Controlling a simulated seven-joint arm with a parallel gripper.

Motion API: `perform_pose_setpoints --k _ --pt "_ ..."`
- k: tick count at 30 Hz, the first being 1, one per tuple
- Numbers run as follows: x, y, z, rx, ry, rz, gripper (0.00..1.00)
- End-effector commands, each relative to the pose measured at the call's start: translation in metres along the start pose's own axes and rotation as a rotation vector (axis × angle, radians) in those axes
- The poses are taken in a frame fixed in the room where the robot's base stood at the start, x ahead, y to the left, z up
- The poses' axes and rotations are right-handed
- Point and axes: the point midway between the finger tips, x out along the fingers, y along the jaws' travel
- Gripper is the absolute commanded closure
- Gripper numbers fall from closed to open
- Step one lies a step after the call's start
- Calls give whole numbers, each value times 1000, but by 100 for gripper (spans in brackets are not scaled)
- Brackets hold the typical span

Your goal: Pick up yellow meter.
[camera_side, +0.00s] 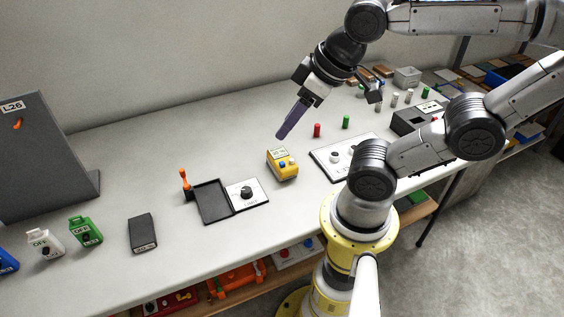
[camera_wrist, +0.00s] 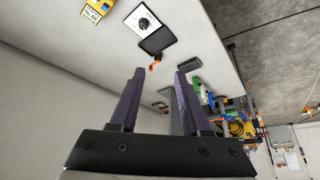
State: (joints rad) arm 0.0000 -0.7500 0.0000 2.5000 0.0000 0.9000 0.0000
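The yellow meter (camera_side: 282,164) stands on the table near its middle, with a small display and blue and pale knobs. In the wrist view the yellow meter (camera_wrist: 97,11) shows at the top left, cut off by the picture's edge. My gripper (camera_side: 281,135) is in the air above the table, tilted, with its purple fingers pointing down and left. In the side view the fingertips appear just above the meter and apart from it. In the wrist view my gripper (camera_wrist: 159,72) has a clear gap between its two fingers, with nothing held.
A black-and-white knob box (camera_side: 246,193) and an orange-handled tool (camera_side: 185,181) are left of the meter. A white panel (camera_side: 338,158) and red (camera_side: 317,130) and green (camera_side: 346,122) cylinders are to the right. Green (camera_side: 85,231) and white (camera_side: 46,243) meters stand at the left. Table around the yellow meter is clear.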

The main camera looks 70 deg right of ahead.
Motion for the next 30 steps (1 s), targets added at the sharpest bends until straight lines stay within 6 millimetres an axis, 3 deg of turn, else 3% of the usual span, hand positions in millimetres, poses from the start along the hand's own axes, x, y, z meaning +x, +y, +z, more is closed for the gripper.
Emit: perform_pose_setpoints --k 1,8,17,22,26,30 --pt "0 0 0 0 0 0 42" --pt "0 0 0 0 0 0 1" --pt "0 0 -5 -12 22 -1 0" --pt "2 -8 -40 -21 166 -35 0" --pt "30 -2 -75 38 239 -38 0" --pt "85 34 -95 188 250 29 0"
